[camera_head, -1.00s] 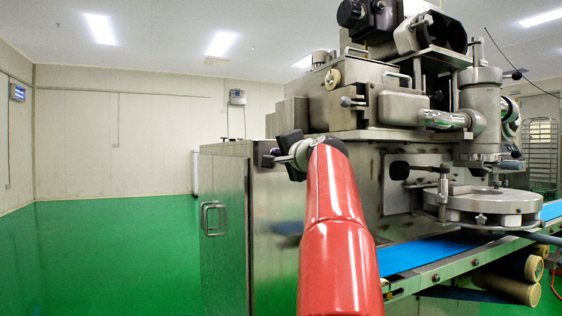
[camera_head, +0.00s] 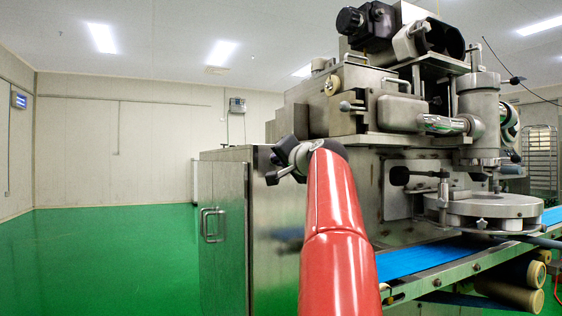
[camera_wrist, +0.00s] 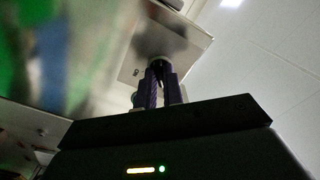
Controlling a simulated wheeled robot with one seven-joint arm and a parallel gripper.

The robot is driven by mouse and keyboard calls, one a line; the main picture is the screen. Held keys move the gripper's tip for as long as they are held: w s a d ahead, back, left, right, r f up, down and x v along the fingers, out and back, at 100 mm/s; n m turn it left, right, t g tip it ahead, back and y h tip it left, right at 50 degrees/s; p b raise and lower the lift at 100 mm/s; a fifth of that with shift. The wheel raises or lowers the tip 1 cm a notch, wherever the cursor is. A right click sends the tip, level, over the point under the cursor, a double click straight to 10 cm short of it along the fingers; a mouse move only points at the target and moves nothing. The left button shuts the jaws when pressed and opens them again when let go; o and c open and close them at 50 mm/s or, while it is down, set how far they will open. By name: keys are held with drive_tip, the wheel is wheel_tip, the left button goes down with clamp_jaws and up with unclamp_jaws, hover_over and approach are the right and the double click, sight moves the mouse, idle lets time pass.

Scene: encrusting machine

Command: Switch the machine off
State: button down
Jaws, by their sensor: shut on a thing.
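The machine (camera_head: 345,112) is a large stainless steel unit with a blue conveyor belt (camera_head: 420,257) at its lower right. My red arm reaches up to the machine's left side. In the head view my gripper (camera_head: 273,168) is small and dark, near the upper front of the steel cabinet. In the wrist view my gripper (camera_wrist: 162,74) has two dark purple fingers close together, shut on a small round knob-like part (camera_wrist: 159,63). This part is against a metal box or panel (camera_wrist: 178,38). The fingers cover much of it, and its setting cannot be read.
The steel cabinet (camera_head: 222,215) with a bar handle stands left of my arm. A round steel turntable-like plate (camera_head: 482,206) sits above the belt. Green floor (camera_head: 110,260) is clear at left. A rack (camera_head: 540,150) stands at the far right.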

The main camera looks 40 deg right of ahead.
drive_tip(key=shift+f, duration=0.15)
drive_tip(key=c, duration=1.5)
unclamp_jaws()
drive_tip(key=b+v, duration=0.2)
drive_tip(key=v, duration=0.5)
drive_tip(key=shift+s+a, duration=0.1)
drive_tip(key=shift+s, duration=0.3)
